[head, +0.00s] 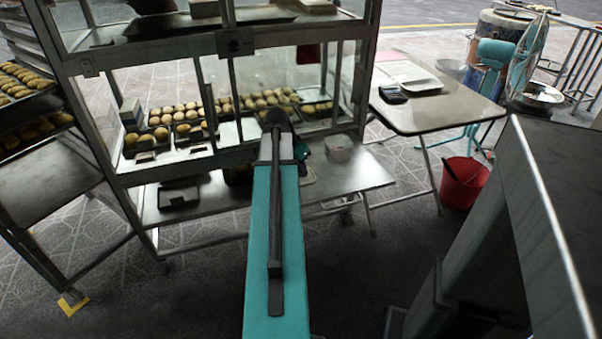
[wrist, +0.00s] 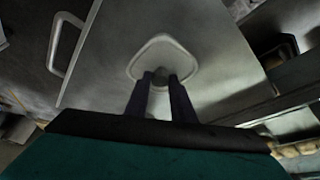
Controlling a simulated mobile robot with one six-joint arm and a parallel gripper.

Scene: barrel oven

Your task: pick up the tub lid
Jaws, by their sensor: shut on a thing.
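The tub lid (wrist: 165,48) is a pale, rounded plate with a dark knob at its near side, in the middle of the wrist view. My gripper (wrist: 162,76) has its two dark fingers shut on the knob. The lid shows against a grey steel surface; I cannot tell whether it touches it. In the head view my own arm hides most of the gripper, and a pale edge (head: 308,176) beside it may be the lid. A small pale tub (head: 338,149) stands on the low steel shelf, right of my arm.
The low steel shelf (head: 358,182) has bare room at its right. A glass cabinet (head: 145,175) with trays of buns rises behind my arm. A dark container (head: 178,194) sits on the shelf's left. A folding table (head: 437,113) and a red bucket (head: 464,183) stand right.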

